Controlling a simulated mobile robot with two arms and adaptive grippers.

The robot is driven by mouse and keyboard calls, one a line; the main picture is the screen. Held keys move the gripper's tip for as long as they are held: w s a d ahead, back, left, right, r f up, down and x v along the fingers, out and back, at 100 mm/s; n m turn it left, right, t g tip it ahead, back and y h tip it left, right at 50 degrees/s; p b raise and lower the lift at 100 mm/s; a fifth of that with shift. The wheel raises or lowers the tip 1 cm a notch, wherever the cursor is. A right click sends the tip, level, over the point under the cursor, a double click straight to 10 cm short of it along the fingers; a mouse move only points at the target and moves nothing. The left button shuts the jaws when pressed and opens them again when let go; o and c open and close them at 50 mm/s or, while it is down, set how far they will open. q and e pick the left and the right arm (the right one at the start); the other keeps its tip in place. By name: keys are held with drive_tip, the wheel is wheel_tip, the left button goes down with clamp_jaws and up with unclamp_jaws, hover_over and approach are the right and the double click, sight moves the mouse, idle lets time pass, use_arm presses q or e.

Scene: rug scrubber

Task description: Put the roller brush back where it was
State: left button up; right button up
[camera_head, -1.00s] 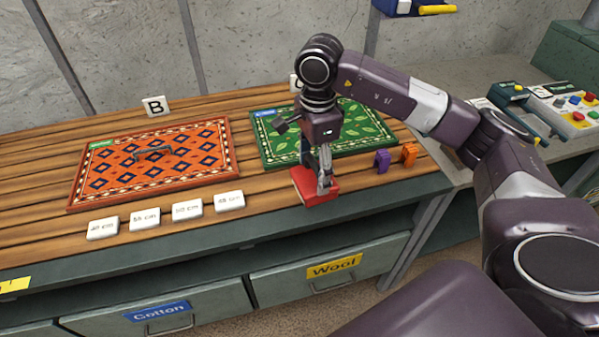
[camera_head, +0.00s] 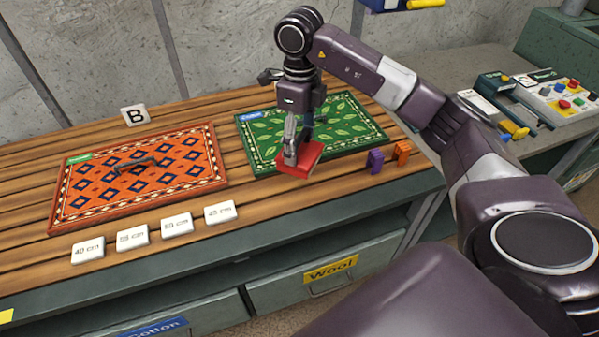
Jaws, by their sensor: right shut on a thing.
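My right gripper (camera_head: 297,150) points down and is shut on a red block-like thing (camera_head: 303,163). The red thing is slightly tilted and appears to be above the wooden table, in front of the green leaf-patterned rug (camera_head: 345,120). I cannot tell for certain that it is the roller brush, and the fingers hide part of it. A dark handle-shaped thing (camera_head: 135,165) lies on the orange patterned rug (camera_head: 190,178) at the left. My left gripper is not in view.
Several white size cards (camera_head: 177,223) lie along the table's front edge. A purple clip (camera_head: 375,162) and an orange clip (camera_head: 402,152) stand right of the red thing. A "B" sign (camera_head: 135,115) stands at the back. A control panel (camera_head: 565,98) is at the far right.

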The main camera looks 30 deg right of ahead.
wheel_tip(320, 180, down, 11)
drive_tip(key=shift+r+p, duration=0.1)
drive_tip(key=shift+p, duration=1.15)
drive_tip(key=shift+f+b, duration=0.3)
drive_tip(key=shift+b, duration=0.05)
drive_tip(key=shift+s+a+f+b, duration=0.1)
drive_tip(key=shift+s+f+b, duration=0.2)
drive_tip(key=shift+f+b, duration=0.05)
drive_tip(key=o, duration=0.9)
drive_tip(key=shift+s+f, duration=0.1)
drive_tip(key=o, duration=0.3)
drive_tip(key=shift+w+f, duration=0.15)
drive_tip(key=shift+w, duration=0.15)
